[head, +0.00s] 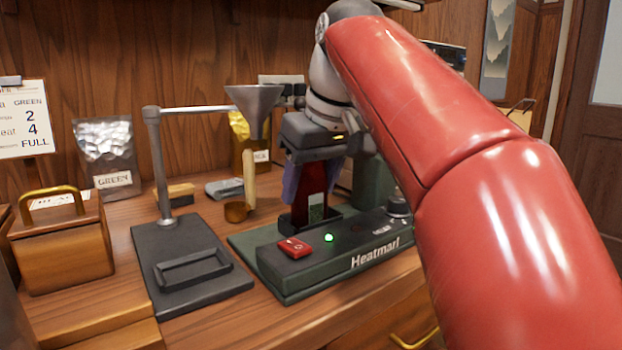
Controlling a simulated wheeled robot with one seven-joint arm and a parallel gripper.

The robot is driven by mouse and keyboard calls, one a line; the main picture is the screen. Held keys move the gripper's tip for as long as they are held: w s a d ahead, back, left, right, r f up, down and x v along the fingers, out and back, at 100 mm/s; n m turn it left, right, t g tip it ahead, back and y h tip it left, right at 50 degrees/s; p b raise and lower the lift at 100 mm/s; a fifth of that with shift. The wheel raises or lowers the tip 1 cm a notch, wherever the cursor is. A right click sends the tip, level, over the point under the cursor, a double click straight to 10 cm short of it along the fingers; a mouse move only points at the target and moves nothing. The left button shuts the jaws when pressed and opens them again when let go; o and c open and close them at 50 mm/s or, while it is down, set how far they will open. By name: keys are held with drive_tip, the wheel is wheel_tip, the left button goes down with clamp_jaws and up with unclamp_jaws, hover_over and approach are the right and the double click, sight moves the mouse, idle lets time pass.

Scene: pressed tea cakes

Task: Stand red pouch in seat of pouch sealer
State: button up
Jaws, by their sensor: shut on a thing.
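The red pouch (307,188) is upright between the fingers of my gripper (311,184), which is shut on it and points down. The pouch sealer (325,262) is a dark green machine marked "Heatmarl", with a red button, a lit green lamp and a knob. The pouch's lower end is at the dark seat (330,223) behind the sealer's front panel. I cannot tell whether the pouch touches the seat floor. My gripper and arm hide the pouch's top and part of the sealer's back.
Left of the sealer stands a funnel (254,98) on a post with a dark base (190,268).

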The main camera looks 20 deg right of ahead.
drive_tip(key=shift+s+f, duration=0.15)
idle(0.7)
drive_tip(key=o, duration=1)
drive_tip(key=shift+o, duration=0.2)
